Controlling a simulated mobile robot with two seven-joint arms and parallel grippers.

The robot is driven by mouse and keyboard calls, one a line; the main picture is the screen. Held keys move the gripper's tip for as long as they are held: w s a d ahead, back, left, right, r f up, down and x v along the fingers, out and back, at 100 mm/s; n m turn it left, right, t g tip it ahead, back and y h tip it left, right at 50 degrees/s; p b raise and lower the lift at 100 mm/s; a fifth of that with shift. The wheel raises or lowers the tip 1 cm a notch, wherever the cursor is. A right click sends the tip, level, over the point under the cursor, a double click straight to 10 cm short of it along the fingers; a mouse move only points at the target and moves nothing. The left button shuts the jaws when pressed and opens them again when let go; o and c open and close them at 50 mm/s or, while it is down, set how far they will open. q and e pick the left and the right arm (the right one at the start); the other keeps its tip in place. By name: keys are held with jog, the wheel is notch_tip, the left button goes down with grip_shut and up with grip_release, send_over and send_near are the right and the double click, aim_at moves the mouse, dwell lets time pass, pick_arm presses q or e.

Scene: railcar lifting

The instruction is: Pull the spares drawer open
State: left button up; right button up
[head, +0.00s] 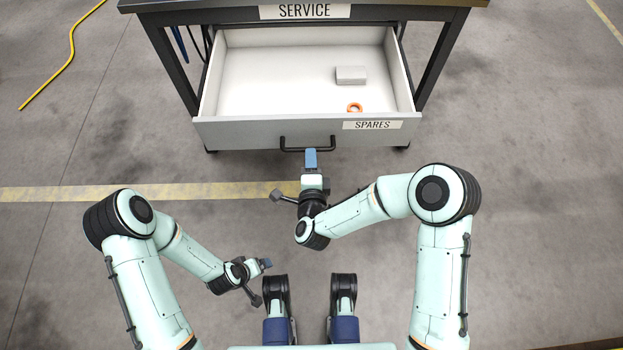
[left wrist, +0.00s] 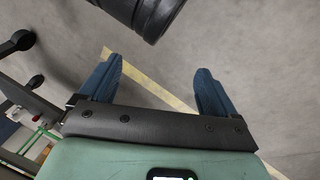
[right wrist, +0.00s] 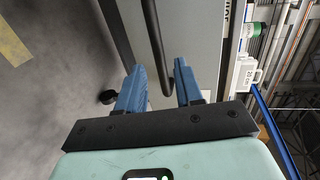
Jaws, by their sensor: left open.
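The grey spares drawer (head: 260,133) stands pulled well out of the service bench, its white inside showing. Its front carries a SPARES label (head: 372,125) and a black bar handle (head: 293,150). My right gripper (head: 311,152) is at the handle. In the right wrist view the handle bar (right wrist: 154,40) runs between the two blue fingers, which are close together around it. My left gripper (head: 268,264) is low and left, apart from the drawer. Its blue fingers are wide apart and empty in the left wrist view (left wrist: 158,85).
A grey block (head: 351,75) and an orange ring (head: 355,107) lie in the drawer. The bench (head: 437,12) with its SERVICE sign stands behind. A yellow hose (head: 70,58) lies on the floor at the left. Floor between drawer and my base is clear apart from my arms.

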pick_arm(q)
jog(key=shift+s+d+r+g+p, duration=0.25)
jog(key=shift+s+d+r, duration=0.1)
jog(key=shift+s, duration=0.2)
jog(key=shift+s+d+r+g+p, duration=0.15)
jog(key=shift+s+d+r+p, duration=0.15)
jog(key=shift+s, duration=0.2)
pick_arm(e)
jog(key=v, duration=0.8)
jog(key=shift+s, duration=0.2)
pick_arm(q)
jog(key=shift+a, duration=0.1)
